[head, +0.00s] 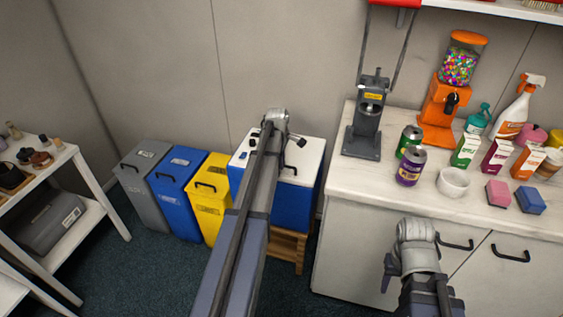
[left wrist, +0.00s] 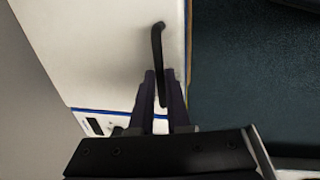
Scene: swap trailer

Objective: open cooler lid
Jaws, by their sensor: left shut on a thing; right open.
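The cooler has a blue body (head: 293,206) and a white lid (head: 310,155), and stands against the wall beyond my left arm. The lid lies flat on the body and looks closed. My left gripper reaches over the lid; in the head view its fingers are hidden behind my own arm. In the left wrist view my left gripper (left wrist: 162,88) is shut on the black lid handle (left wrist: 157,42), with a finger on each side of it. The white lid (left wrist: 105,50) fills the area behind. My right gripper (head: 391,272) is open and empty in front of the cabinet.
Yellow (head: 210,195), blue (head: 178,180) and grey (head: 146,175) bins stand left of the cooler. A wooden stand (head: 287,248) is under it. The white counter (head: 365,175) at right holds cans, a gumball machine (head: 446,105) and bottles. A shelf (head: 75,225) stands at left.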

